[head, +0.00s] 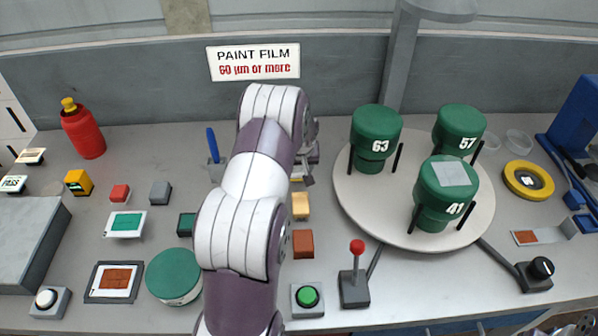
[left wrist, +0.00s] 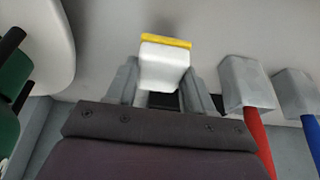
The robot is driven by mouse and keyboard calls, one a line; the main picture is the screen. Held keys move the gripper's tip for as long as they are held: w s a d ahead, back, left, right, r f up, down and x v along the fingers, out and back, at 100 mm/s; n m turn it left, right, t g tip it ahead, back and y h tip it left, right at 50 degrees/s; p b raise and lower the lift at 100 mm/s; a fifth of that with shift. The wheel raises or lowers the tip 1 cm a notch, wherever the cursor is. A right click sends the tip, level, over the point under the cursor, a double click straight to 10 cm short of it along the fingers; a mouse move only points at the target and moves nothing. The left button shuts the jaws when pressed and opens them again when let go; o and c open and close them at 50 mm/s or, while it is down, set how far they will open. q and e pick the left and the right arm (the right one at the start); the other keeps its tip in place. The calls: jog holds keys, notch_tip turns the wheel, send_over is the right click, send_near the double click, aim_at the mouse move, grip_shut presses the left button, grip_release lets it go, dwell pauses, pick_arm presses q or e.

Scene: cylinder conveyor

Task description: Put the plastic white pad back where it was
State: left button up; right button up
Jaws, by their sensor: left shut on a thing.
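In the left wrist view, my left gripper (left wrist: 162,85) is shut on a white plastic pad (left wrist: 163,62) with a yellow strip along its far edge. The pad sits between the two grey fingers. In the head view my left arm reaches up the middle of the bench and hides most of the gripper; the pad cannot be made out clearly there. My right gripper is not in view.
A round turntable (head: 350,205) bears green cylinders 63 (head: 376,130), 57 (head: 459,125) and 41 (head: 432,205); 41 has a pale square on top. A blue-handled tool (head: 212,145) stands left of my arm. A red-knobbed lever (head: 356,275) and green button (head: 307,297) are in front.

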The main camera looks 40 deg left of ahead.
pick_arm(q)
jog(key=shift+f, duration=1.4)
jog(key=o, duration=1.1)
jog(key=shift+a, duration=0.1)
jog(key=shift+r, duration=0.15)
jog(key=shift+r, duration=0.25)
jog(key=v, duration=1.1)
jog(key=shift+s+d+r+b, duration=0.2)
jog(key=shift+d+r+b, duration=0.05)
jog(key=shift+b, duration=0.05)
